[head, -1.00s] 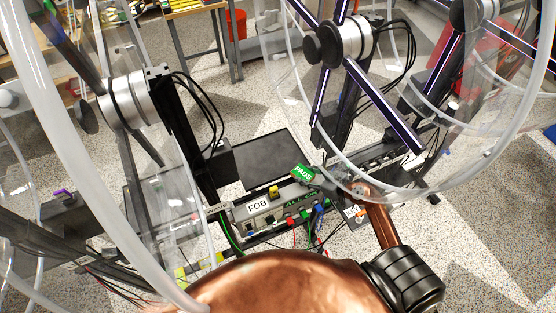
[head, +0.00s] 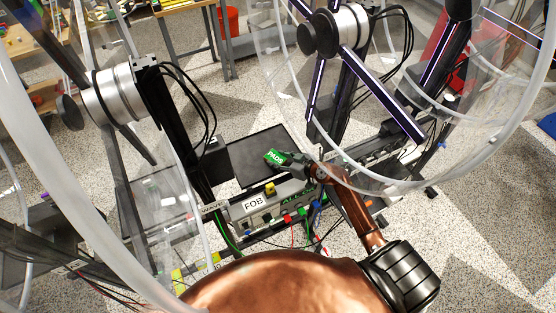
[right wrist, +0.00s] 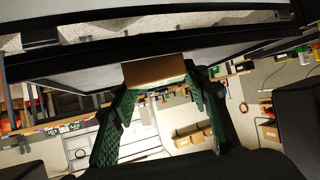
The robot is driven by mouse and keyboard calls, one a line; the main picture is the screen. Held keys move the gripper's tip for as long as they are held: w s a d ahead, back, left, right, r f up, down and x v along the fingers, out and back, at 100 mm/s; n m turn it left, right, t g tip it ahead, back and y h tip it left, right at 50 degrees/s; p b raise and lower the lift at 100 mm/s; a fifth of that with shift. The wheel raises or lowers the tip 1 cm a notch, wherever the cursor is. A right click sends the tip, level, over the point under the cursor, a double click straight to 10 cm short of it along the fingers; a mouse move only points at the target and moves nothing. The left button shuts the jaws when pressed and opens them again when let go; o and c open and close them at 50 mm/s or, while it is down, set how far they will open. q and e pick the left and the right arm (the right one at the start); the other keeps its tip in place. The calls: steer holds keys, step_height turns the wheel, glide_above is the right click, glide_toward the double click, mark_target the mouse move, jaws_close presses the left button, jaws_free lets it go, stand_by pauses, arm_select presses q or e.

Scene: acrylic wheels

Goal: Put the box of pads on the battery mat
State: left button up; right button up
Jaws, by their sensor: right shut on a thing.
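The box of pads (head: 275,157) is small and green with a white "PADS" label. My right gripper (head: 286,160) is shut on it and holds it over the black battery mat (head: 248,148) in the head view. I cannot tell the gap between the box and the mat. In the right wrist view, the box's plain tan face (right wrist: 153,71) shows between the green fingers of my right gripper (right wrist: 158,88). My left gripper is not in view.
A large clear wheel (head: 350,186) hangs close to my right arm. A black post (head: 173,120) with cables stands left of the mat.

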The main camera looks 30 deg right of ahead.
steer(key=shift+r, duration=0.1)
steer(key=o, duration=1.2)
steer(key=shift+c, duration=0.2)
